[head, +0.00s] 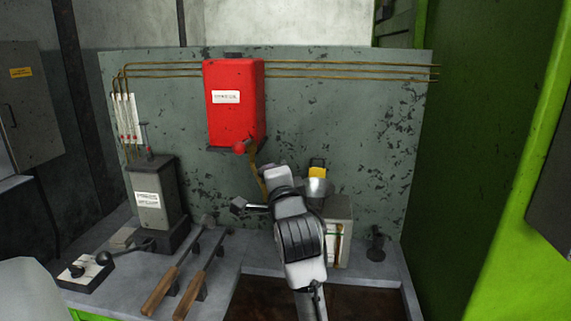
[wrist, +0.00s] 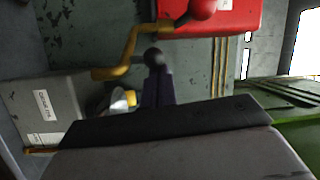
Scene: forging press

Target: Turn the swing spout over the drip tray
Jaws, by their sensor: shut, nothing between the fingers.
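A brass swing spout (head: 256,166) hangs below the red tank (head: 235,100), its lower part passing behind my arm in the head view. The cranked spout (wrist: 130,48) shows more fully in the wrist view, its free end above the grey box. My gripper (wrist: 157,88) is shut and empty, its dark fingers pointing towards the spout. A dark round knob (wrist: 153,57) shows at the fingertips; I cannot tell whether they touch it. In the head view I cannot make out the fingers clearly. A rusty brown surface (head: 352,299), possibly the drip tray, lies low in front.
A grey box (head: 341,225) with a metal cup (head: 316,190) stands right of my arm. A grey lever unit (head: 157,200) and two wooden-handled tools (head: 163,288) are left. A small dark fitting (head: 377,244) stands right. A green frame (head: 520,200) bounds the right.

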